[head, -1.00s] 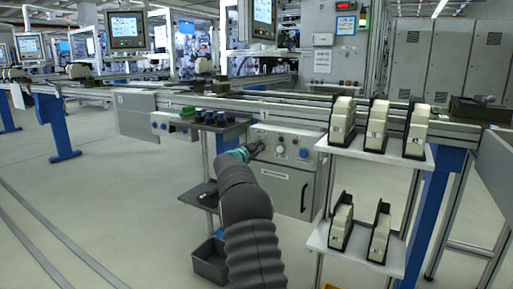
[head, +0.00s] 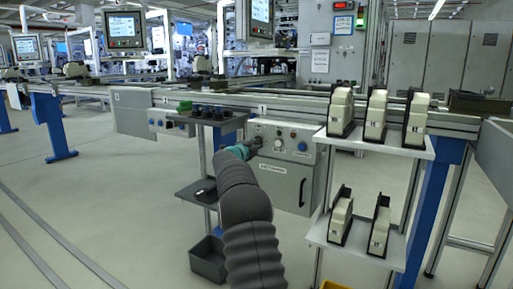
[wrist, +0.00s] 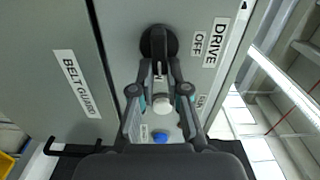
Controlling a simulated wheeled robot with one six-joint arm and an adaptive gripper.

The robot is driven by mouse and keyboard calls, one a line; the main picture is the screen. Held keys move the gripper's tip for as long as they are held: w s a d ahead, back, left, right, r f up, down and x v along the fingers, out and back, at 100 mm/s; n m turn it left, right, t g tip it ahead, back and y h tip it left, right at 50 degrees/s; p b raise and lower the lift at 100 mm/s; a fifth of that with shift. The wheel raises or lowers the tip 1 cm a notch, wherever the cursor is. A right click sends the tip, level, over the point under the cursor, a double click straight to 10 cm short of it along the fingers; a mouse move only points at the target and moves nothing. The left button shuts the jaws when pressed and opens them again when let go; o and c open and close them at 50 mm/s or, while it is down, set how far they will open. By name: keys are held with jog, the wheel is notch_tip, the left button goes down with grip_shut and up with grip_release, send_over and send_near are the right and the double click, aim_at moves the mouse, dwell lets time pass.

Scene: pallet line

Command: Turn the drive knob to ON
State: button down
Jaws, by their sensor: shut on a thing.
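The drive knob (wrist: 159,42) is a round black knob on the grey panel, beside the labels DRIVE (wrist: 219,42) and OFF (wrist: 198,43). A further small label below OFF is partly hidden by a finger. In the wrist view my gripper (wrist: 160,66) is shut on the knob, its two fingertips at the knob's near side. The knob's pointer direction cannot be told. In the head view my gripper (head: 246,147) is at the left part of the grey control box (head: 285,190) and largely covers the knob.
A white button (wrist: 162,103) and a blue button (wrist: 160,137) lie between and below the fingers. The BELT GUARD label (wrist: 76,83) is on the neighbouring door. A shelf (head: 375,147) with beige housings stands close on the right, and a dark tray stand (head: 203,191) on the left.

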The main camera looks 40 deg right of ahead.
jog(key=shift+s+f+m, duration=0.1)
jog(key=shift+f+m, duration=0.1)
jog(key=shift+m, duration=0.3)
